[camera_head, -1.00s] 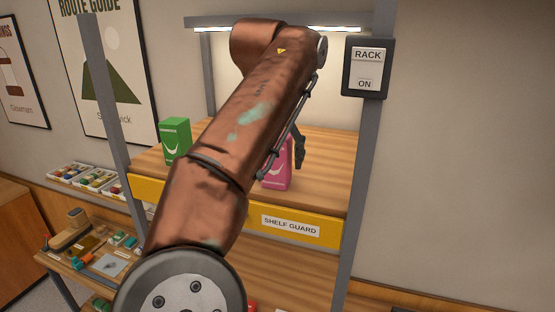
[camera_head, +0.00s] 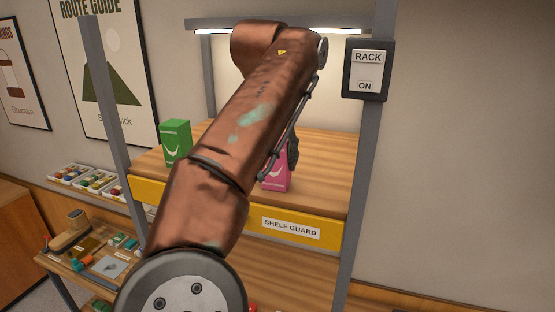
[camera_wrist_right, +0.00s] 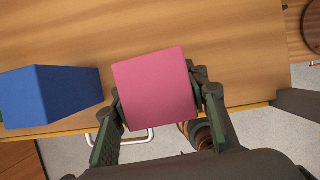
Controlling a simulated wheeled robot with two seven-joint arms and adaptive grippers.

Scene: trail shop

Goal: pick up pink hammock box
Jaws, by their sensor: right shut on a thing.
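The pink hammock box (camera_head: 277,178) stands upright on the wooden shelf, partly hidden behind my right arm. In the right wrist view its flat pink top (camera_wrist_right: 155,88) sits between the two fingers. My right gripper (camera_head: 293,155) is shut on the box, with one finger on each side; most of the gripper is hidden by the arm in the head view. I cannot see my left gripper.
A green box (camera_head: 175,142) stands at the shelf's left. A blue box (camera_wrist_right: 52,95) is left of the pink one in the wrist view. A yellow shelf guard (camera_head: 245,215) lines the front edge. Grey posts (camera_head: 357,190) flank the shelf; bare wood lies right of the pink box.

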